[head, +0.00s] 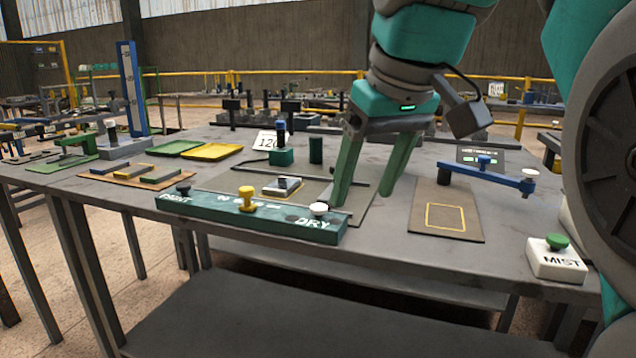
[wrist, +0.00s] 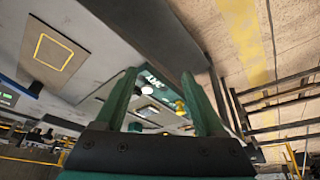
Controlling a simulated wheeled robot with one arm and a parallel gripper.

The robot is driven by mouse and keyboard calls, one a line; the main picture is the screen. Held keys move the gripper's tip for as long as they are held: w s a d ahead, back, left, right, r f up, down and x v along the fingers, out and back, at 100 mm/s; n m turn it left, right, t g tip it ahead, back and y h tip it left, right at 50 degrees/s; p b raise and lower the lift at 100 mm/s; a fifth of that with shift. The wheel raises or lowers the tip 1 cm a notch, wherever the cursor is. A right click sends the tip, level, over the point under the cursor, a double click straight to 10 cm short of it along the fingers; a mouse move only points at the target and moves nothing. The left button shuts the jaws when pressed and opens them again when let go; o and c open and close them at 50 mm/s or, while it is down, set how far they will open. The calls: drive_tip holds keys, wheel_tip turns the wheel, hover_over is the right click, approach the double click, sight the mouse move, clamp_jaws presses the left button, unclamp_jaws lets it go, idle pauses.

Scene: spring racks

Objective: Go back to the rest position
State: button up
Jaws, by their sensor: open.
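My gripper (head: 369,188) is open and empty, with its two green fingers pointing down over the grey workbench (head: 400,245). In the head view it hangs above the right part of a dark mat, just behind the green block marked DRY (head: 250,217). The gap between its fingertips also shows in the wrist view (wrist: 165,75); nothing is between them. The block carries a dark knob (head: 184,188), a yellow knob (head: 246,197) and a white knob (head: 318,209). A small metal piece (head: 283,187) lies on the mat to the left of the fingers.
A brown board with a yellow square (head: 446,217) lies right of my gripper, with a blue lever (head: 487,175) behind it. A white MIST box with a green button (head: 557,259) sits at the right front. Yellow and green trays (head: 212,152) and a tall blue gauge (head: 132,88) stand left.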

drive_tip(key=s+d+f+m+g, duration=0.1)
drive_tip(key=s+f, duration=0.5)
drive_tip(key=f, duration=0.6)
drive_tip(key=s+d+f+m+g+h, duration=0.1)
drive_tip(key=s+d+f, duration=0.4)
drive_tip(key=f, duration=0.7)
drive_tip(key=s+d+f+m+g+h, duration=0.1)
drive_tip(key=s+d+f+m+g, duration=0.2)
drive_tip(key=s+f, duration=0.6)
wheel_tip(320, 180, down, 4)
drive_tip(key=shift+d+r+g, duration=0.1)
drive_tip(key=shift+d+g, duration=0.05)
drive_tip(key=shift+g, duration=0.35)
idle(1.4)
